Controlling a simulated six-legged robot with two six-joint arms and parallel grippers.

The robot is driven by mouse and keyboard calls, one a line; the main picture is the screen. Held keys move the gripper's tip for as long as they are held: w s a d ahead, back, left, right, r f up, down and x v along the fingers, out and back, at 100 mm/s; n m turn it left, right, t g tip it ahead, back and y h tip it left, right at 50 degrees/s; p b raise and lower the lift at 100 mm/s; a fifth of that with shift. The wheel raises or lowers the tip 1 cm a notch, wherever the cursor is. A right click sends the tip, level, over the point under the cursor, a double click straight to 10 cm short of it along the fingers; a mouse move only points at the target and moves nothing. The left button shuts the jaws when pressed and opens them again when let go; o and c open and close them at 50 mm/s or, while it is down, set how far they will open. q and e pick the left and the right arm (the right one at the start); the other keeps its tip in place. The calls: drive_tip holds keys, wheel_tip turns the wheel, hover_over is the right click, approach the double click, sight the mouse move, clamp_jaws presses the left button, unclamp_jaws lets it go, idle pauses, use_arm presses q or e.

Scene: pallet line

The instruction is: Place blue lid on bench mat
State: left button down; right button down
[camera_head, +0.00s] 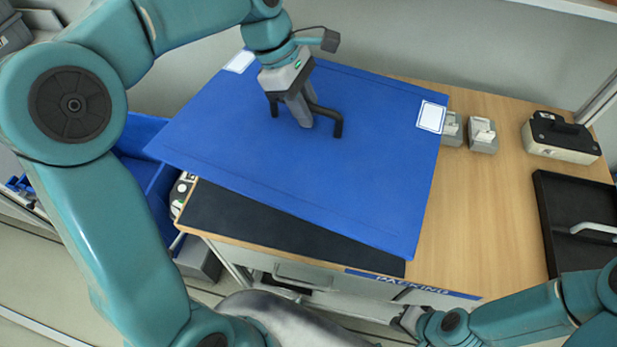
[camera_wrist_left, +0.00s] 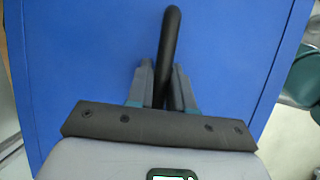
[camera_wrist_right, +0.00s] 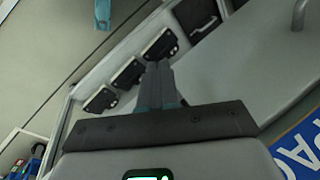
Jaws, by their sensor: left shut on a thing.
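The blue lid (camera_head: 330,165) is a large flat panel with white labels and a black bar handle (camera_head: 325,113). My left gripper (camera_head: 304,118) is shut on this handle, which also shows between its fingers in the left wrist view (camera_wrist_left: 172,40). The lid is turned relative to the dark bench mat (camera_head: 270,222) and covers most of it; only the mat's front strip shows. The lid's left corner sticks out past the bench. I cannot tell whether the lid touches the mat. My right gripper (camera_wrist_right: 158,85) is shut and empty, low at the bench front.
The wooden bench (camera_head: 485,210) has free top to the right of the lid. Small grey devices (camera_head: 483,135), a black-topped case (camera_head: 560,137) and a black tray (camera_head: 560,255) stand on the right. A blue crate (camera_head: 160,178) is below the lid's left corner.

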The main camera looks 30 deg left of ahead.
use_arm(q)
drive_tip(key=shift+w+r+n, duration=0.15)
drive_tip(key=shift+n, duration=0.35)
drive_tip(key=shift+w+a+n+t, duration=0.1)
drive_tip(key=shift+a+n+t, duration=0.2)
drive_tip(key=shift+a, duration=0.15)
drive_tip(key=f+b, duration=0.1)
drive_tip(key=f, duration=1.8)
drive_tip(key=shift+d+f, duration=0.15)
drive_tip(key=shift+d, duration=0.05)
drive_tip(key=shift+f, duration=0.2)
